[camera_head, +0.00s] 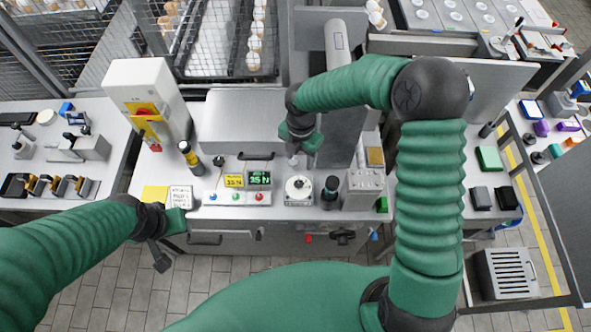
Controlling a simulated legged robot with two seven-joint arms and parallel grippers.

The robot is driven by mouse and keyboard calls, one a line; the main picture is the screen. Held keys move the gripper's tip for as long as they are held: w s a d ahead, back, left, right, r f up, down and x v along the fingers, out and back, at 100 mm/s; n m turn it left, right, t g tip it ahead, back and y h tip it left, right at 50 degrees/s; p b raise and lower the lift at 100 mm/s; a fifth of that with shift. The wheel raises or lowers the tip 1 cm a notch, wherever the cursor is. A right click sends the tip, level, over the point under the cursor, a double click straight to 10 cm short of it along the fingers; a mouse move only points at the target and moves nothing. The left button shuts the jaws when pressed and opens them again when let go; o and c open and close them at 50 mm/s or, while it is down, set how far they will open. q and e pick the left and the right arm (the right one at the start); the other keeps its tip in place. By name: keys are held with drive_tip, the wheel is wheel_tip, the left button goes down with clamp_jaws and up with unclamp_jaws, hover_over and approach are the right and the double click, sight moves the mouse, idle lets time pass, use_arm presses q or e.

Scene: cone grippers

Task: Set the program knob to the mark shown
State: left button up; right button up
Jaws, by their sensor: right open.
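The program knob (298,187) is a round white dial with a dark centre on a pale square plate, on the front of the steel bench. Its pointer and marks are too small to read. My right gripper (294,158) is open and hangs above and just behind the knob, apart from it.
Blue, green and red buttons (236,197) sit left of the knob. A black-topped cylinder (330,190) stands close on its right, then a grey box (364,186). A black and yellow cylinder (190,157) and a white switch box (147,98) stand at left.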

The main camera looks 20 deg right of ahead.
sight(299, 183)
wheel_tip(299, 183, down, 14)
drive_tip(key=shift+a+p, duration=0.15)
drive_tip(key=shift+p, duration=0.85)
drive_tip(key=shift+s+f, duration=0.1)
drive_tip(key=shift+f, duration=0.15)
drive_tip(key=shift+s, duration=0.2)
drive_tip(key=shift+w+a, duration=0.1)
drive_tip(key=shift+c, duration=0.8)
drive_tip(key=shift+w+a+f, duration=0.1)
drive_tip(key=c, duration=0.5)
clamp_jaws()
use_arm(q)
drive_tip(key=shift+a+v, duration=0.2)
drive_tip(key=shift+v, duration=1)
use_arm(e)
drive_tip(key=shift+d, duration=0.2)
